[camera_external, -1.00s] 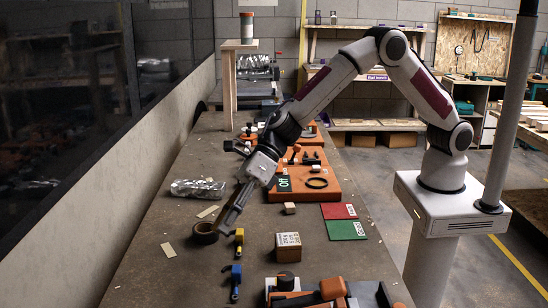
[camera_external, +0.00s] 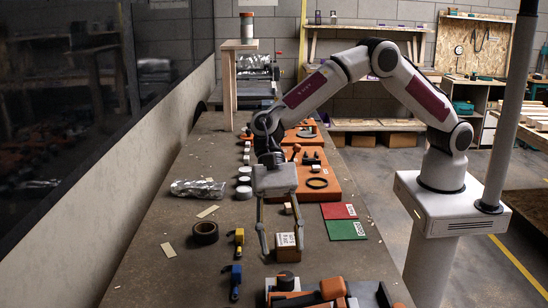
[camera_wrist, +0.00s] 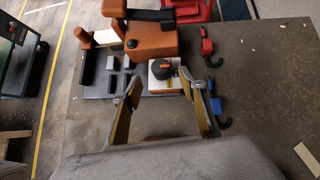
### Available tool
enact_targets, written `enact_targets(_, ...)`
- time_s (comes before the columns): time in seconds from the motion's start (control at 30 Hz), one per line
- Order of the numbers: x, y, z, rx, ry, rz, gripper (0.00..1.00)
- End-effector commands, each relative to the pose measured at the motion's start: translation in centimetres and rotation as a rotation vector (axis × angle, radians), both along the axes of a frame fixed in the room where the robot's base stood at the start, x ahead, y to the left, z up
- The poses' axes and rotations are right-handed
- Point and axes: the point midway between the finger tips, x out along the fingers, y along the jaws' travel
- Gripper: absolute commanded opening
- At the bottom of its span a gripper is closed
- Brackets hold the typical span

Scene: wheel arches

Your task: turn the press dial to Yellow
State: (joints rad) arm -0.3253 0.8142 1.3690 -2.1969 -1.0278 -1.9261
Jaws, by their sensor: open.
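The press dial (camera_external: 285,281) is a dark round knob near the front of the bench, beside the orange press (camera_external: 331,289). In the wrist view the dial (camera_wrist: 160,70) is dark with an orange mark and sits on a white plate. No colour labels are readable there. My gripper (camera_external: 282,252) points down with its two long fingers spread wide and nothing between them in its grasp. In the wrist view its fingertips (camera_wrist: 166,90) lie either side of and short of the dial, apart from it. The orange press (camera_wrist: 153,42) stands just beyond the dial.
A wooden block with a label (camera_external: 289,246) lies close to my fingertips in the external view. Red (camera_external: 338,211) and green (camera_external: 346,230) mats lie right.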

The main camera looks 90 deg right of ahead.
Motion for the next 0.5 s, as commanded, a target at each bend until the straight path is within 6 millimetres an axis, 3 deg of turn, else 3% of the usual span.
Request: enact_targets(0.5,-0.08,0.74,-0.70,0.001,0.002,-0.004,0.42)
